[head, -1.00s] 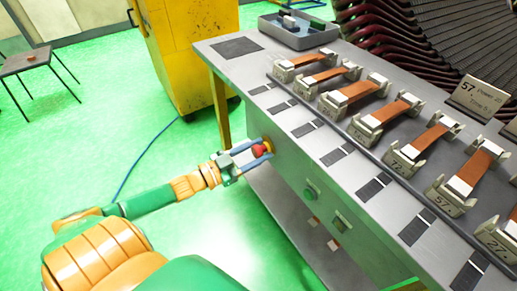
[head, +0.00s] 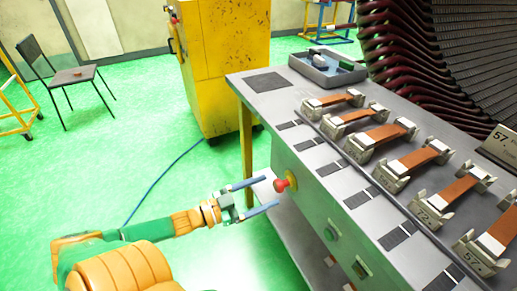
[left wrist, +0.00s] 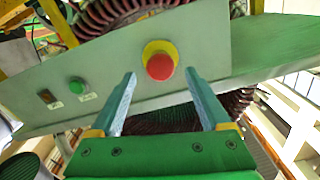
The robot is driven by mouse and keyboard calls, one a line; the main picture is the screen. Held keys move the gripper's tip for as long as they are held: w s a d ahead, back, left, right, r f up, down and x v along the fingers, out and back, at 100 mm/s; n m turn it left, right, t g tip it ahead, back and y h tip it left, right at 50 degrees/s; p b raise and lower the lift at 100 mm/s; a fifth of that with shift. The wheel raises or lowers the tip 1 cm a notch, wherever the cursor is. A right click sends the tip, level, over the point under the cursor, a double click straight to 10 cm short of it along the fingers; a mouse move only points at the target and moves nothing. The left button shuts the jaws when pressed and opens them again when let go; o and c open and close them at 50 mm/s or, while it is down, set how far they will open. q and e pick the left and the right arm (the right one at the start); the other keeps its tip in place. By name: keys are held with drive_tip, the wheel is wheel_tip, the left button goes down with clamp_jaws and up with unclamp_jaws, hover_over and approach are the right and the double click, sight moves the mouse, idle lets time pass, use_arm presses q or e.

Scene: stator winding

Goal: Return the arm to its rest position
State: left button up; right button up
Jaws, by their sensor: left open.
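My left arm comes in from the left in the head view, green and orange. My left gripper (head: 262,196) is open and empty, with its two blue-grey fingers apart. It points at the red emergency button (head: 281,186) on the side panel of the workbench (head: 300,190), with the fingertips short of it. In the left wrist view, the red button with its yellow ring (left wrist: 160,62) lies beyond and between the open fingers (left wrist: 164,95), apart from both. My right gripper is not in view.
The bench top carries a row of holders with copper-coloured strips (head: 382,138) and a grey tray (head: 327,68). A yellow cabinet (head: 225,65) stands behind the bench. A chair (head: 62,75) stands at far left. Green floor (head: 130,150) is clear around my left arm.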

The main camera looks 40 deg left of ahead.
use_arm(q)
drive_tip(key=shift+v, duration=1.2)
